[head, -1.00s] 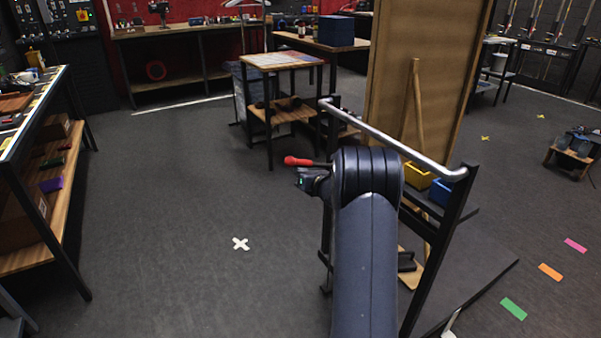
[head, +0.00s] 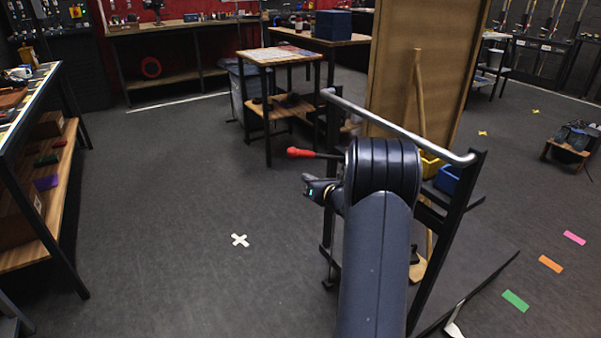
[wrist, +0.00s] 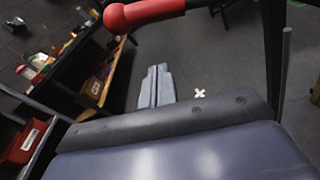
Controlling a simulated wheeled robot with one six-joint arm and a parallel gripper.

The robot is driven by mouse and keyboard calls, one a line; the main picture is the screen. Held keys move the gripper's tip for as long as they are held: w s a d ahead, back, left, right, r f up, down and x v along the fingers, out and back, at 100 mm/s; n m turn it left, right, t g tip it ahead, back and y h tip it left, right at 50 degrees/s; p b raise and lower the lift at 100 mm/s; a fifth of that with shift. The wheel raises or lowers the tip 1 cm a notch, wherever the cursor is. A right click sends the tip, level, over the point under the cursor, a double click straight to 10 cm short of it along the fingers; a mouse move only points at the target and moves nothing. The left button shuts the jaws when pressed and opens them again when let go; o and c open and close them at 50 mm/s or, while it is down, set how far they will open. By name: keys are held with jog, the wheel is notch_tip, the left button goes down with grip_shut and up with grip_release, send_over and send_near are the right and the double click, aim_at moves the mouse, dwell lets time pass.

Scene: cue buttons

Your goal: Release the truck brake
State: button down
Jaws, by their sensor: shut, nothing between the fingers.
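The truck is a cart with a black frame and a bright metal push bar (head: 400,125), standing right of centre in the head view. Its brake lever has a red knob (head: 300,152) on a thin dark shaft and points left, nearly level. The red knob (wrist: 145,12) also crosses the top of the wrist view. My gripper (head: 306,182) is just below the lever, apart from it and empty. Its grey fingers (wrist: 157,70) are together in the wrist view. My arm hides the lever's base and part of the frame.
A tall wooden panel (head: 420,60) stands on the truck, with yellow and blue bins (head: 446,180) low down. A shelf bench (head: 50,160) is at far left. A small table (head: 283,55) stands behind. Open floor with a white cross (head: 239,240) lies left of the truck.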

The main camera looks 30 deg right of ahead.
jog(key=s, duration=0.4)
jog(key=shift+d+r, duration=0.15)
jog(key=shift+r, duration=0.1)
jog(key=shift+w, duration=0.1)
